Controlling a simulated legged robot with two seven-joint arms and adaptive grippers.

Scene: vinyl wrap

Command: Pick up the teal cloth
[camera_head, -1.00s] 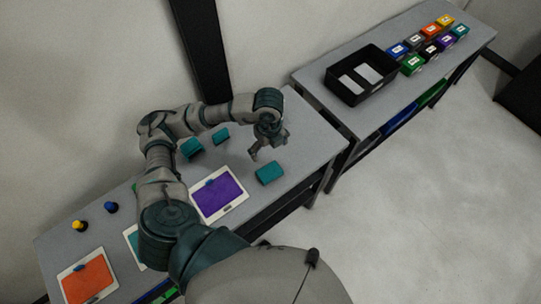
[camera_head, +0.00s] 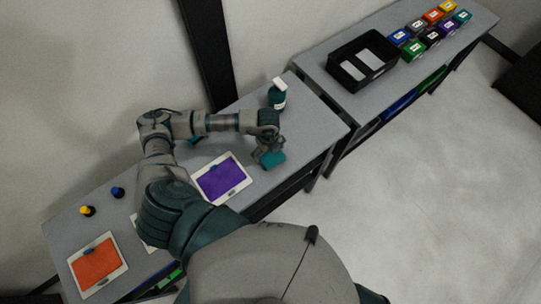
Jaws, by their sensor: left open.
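The teal cloth (camera_head: 275,160) is a small folded block lying on the near grey table, right of the purple panel. My left gripper (camera_head: 265,158) is open and directly over the cloth, covering part of its left and upper side. I cannot tell whether the fingers touch it. My right gripper is not in view.
A teal bottle with a white cap (camera_head: 278,95) stands behind the gripper. A purple panel (camera_head: 223,180) and an orange panel (camera_head: 97,263) lie on the near table (camera_head: 312,130). A black bin (camera_head: 381,79) and several coloured boxes (camera_head: 433,39) stand on the far table.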

